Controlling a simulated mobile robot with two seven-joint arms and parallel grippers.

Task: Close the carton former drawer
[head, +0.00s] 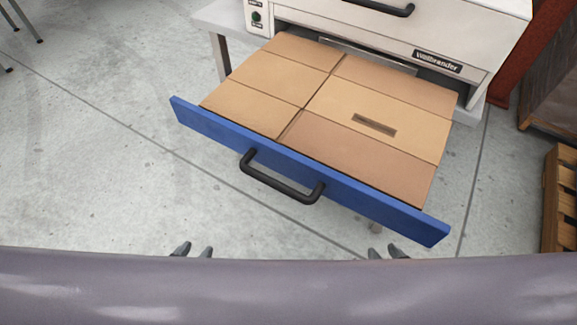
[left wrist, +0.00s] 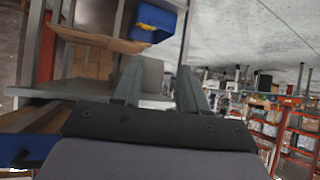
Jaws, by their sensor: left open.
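The carton former (head: 400,32) is a pale machine with its drawer pulled well out towards me. The drawer has a blue front panel (head: 365,195) with a black bar handle (head: 282,185), and flat brown cardboard (head: 270,82) fills it. My left gripper (head: 194,250) is at the bottom of the head view, in front of and apart from the handle. It is open and empty, and its two spread fingers show in the left wrist view (left wrist: 158,88). My right gripper (head: 385,252) is also low in the head view, apart from the drawer, its fingertips spaced apart.
A wooden pallet stack (head: 560,200) stands at the right edge, beside a dark brown box (head: 551,95). Chair legs (head: 22,20) show at the top left. The grey floor (head: 90,150) left of the drawer is clear. Orange shelving (left wrist: 295,130) shows in the left wrist view.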

